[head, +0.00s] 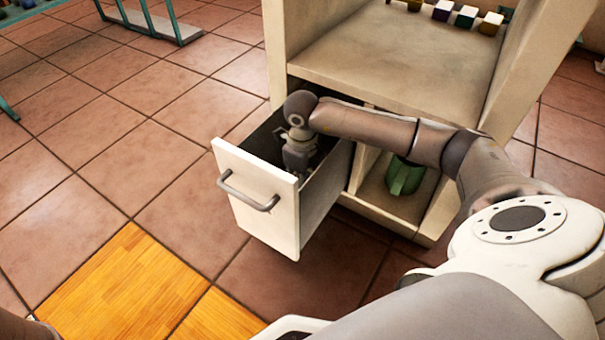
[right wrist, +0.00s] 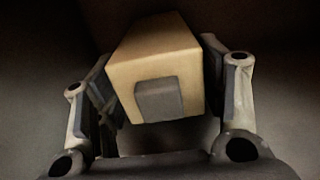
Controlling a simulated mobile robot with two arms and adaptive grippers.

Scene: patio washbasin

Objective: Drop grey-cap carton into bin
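A tan carton with a grey cap (right wrist: 158,99) lies between the fingers of my right gripper (right wrist: 160,85) in the right wrist view, cap toward the camera. The fingers stand on both sides of it, close to its faces; I cannot tell whether both pads press on it. In the head view my right gripper (head: 300,150) reaches down inside the open drawer (head: 257,203), and the carton is not clearly visible there. I see no thing that is clearly a bin. My left gripper is not in view.
The drawer is pulled out of a pale cabinet (head: 400,75). A green container (head: 404,176) stands in the lower compartment to its right. Several small coloured blocks (head: 442,11) line the upper shelf.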

